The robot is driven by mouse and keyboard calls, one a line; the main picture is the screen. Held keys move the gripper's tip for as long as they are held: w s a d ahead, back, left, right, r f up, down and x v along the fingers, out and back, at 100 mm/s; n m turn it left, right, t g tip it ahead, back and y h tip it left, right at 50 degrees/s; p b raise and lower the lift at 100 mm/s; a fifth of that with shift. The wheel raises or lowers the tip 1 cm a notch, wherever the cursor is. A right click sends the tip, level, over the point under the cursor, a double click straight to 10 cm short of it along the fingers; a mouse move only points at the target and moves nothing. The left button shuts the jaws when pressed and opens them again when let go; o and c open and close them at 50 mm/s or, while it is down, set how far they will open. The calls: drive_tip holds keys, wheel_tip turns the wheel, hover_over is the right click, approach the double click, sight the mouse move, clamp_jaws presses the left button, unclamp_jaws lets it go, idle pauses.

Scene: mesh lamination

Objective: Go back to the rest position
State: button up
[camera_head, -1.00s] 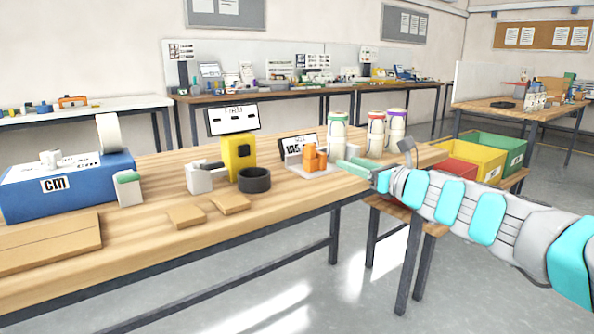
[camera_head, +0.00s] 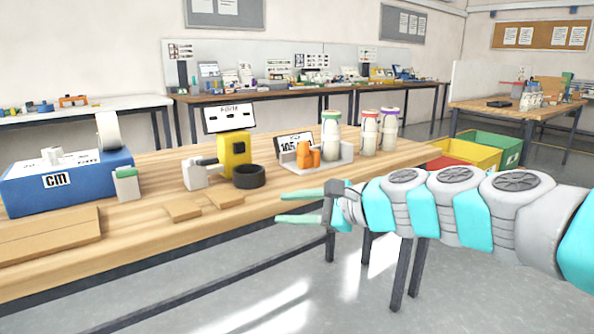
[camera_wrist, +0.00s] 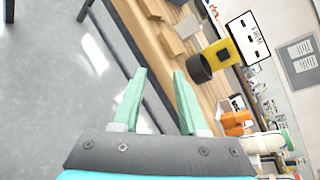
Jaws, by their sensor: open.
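My gripper (camera_head: 300,207) is open and empty in the head view, its green fingers pointing left. It hangs in the air in front of the wooden workbench's front edge (camera_head: 262,224). In the wrist view my gripper (camera_wrist: 160,85) shows both green fingers apart with nothing between them.
A black ring (camera_head: 249,177) and a yellow device (camera_head: 235,152) stand mid-bench. Two more jars (camera_head: 369,131) stand at the right end. A blue machine (camera_head: 60,190) is at left. Yellow (camera_head: 468,153) and green bins sit beyond my arm. Floor in front is clear.

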drive_tip(key=s+d+f+n+g+h, duration=0.1)
drive_tip(key=s+f+n+g+h, duration=0.5)
drive_tip(key=s+f+n, duration=0.75)
drive_tip(key=s+d+f+n+g+h, duration=0.1)
drive_tip(key=s+d+f+h, duration=0.2)
drive_tip(key=s, duration=0.7)
drive_tip(key=s+d+f+n+g+h, duration=0.1)
drive_tip(key=s+d+f+g+h, duration=0.1)
drive_tip(key=s+d+f, duration=0.5)
drive_tip(key=s+d+h, duration=0.1)
drive_tip(key=s+d, duration=0.2)
drive_tip(key=d, duration=0.2)
drive_tip(key=shift+f, duration=0.15)
